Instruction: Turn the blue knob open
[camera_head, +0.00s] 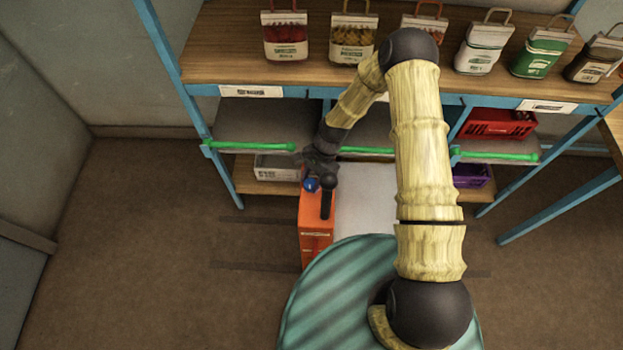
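The blue knob (311,184) is a small round thing at the top of an orange machine (316,238) with a white top surface, in the middle of the head view. My gripper (325,190) is dark and reaches down over the orange machine, right beside the knob. My gripper and wrist hide part of the machine's top. The view is too small and dark to tell whether the fingers touch the knob or are open or shut.
A wooden shelf (225,62) with blue legs carries several small sacks (285,38). Green rails (250,146) run along a lower shelf. A red crate (497,124) and a purple crate (471,175) sit at right. Brown floor (150,240) at left is clear.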

